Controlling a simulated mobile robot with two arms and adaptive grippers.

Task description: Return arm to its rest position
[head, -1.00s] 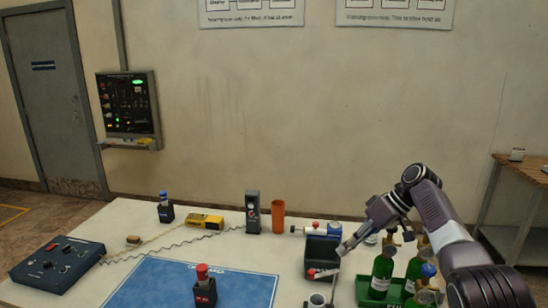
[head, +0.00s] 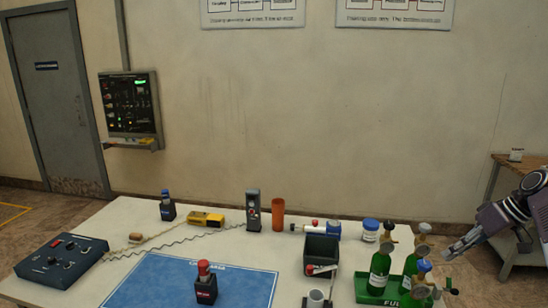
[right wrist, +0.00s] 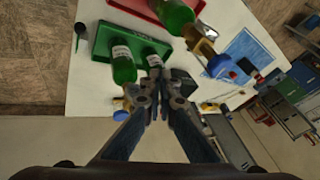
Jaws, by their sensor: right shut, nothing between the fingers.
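My right gripper (head: 456,250) is at the right edge of the head view, off the table's right side and beyond the green bottles. It is shut with nothing in it. In the right wrist view its fingertips (right wrist: 158,88) meet in the middle, with the table behind them. My left gripper is not in view.
The white table (head: 120,225) holds green bottles (head: 380,268) in a green tray, a dark bin (head: 320,250), an orange cylinder (head: 278,214), a blue mat (head: 150,285) with a red-capped bottle (head: 205,285), and a control box (head: 60,262). A side table (head: 505,180) stands at right.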

